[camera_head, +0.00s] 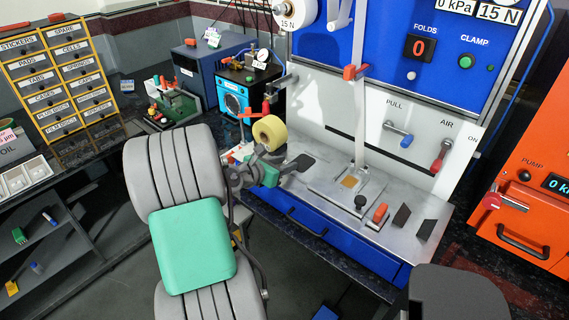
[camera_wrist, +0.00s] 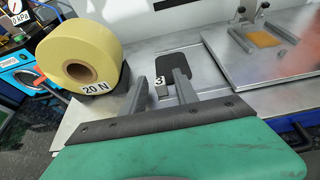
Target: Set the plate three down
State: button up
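Plate three, a small grey block with a white "3" label (camera_wrist: 161,87), shows between the fingers of my gripper (camera_wrist: 161,80) in the wrist view. The fingers stand apart, with a narrow gap visible on the block's left side; the right finger is very close to it. The block seems to be at the silver bench top, in front of a dark square pad (camera_wrist: 174,63); its underside is hidden. In the head view my gripper (camera_head: 276,170) is low at the bench's left end, just left of the dark pad (camera_head: 299,163). The block cannot be made out there.
A yellow roll marked "20 N" (camera_wrist: 82,62) stands close left of my gripper; it also shows in the head view (camera_head: 269,133). A raised plate with clamps and an orange square (camera_wrist: 263,39) lies right. Levers (camera_head: 398,134) and an orange machine (camera_head: 533,200) are farther right.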

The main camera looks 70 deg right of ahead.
jog(key=shift+r, duration=0.2)
jog(key=v, duration=1.2)
jog(key=w+a+f+m+t+y, duration=0.2)
jog(key=w+a+m+t+y, duration=0.15)
jog(key=w+a, duration=0.55)
jog(key=w+a+f+m+t+y, duration=0.25)
jog(key=w+a+m+t, duration=0.2)
jog(key=w+a, duration=0.45)
jog(key=s+a+r+m+y, duration=0.1)
jog(key=a+m+y, duration=0.1)
jog(key=a, duration=1.1)
jog(key=s+a+r+m+y, duration=0.1)
jog(key=a+m+y, duration=0.2)
jog(key=a, duration=1)
jog(key=shift+s+r+t+y, duration=0.25)
jog(key=shift+s+t+y, duration=0.15)
jog(key=shift+y, duration=0.4)
jog(key=shift+d, duration=0.15)
